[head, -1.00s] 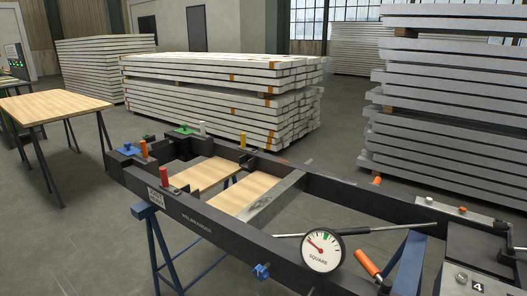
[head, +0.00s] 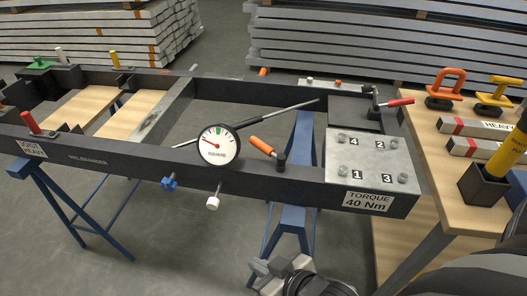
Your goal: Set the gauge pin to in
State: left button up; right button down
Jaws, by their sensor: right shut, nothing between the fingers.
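A round dial gauge (head: 218,145) marked SQUARE sits at the near rail of the dark frame (head: 120,155), its red needle pointing to the upper left, away from the green mark. A thin rod (head: 270,117) runs up right behind it. Below the rail hang a blue knob (head: 169,184) and a white-ended pin (head: 213,201). An orange-handled lever (head: 262,145) stands right of the dial. I cannot tell which of these is the gauge pin. My right gripper (head: 262,274) is shut and empty at the bottom, below the frame and apart from it. My left gripper is out of view.
A plate with numbered bolts (head: 372,165) and a red-handled crank (head: 390,103) are at the frame's right end. A wooden table (head: 415,215) with clamps and weights stands at the right. Blue trestles (head: 290,215) support the frame. Stacked beams (head: 340,45) stand behind.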

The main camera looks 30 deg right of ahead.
aim_at(213, 203)
jog(key=u, duration=1.75)
jog(key=k, duration=0.5)
jog(key=z, duration=1.35)
jog(key=i, duration=0.5)
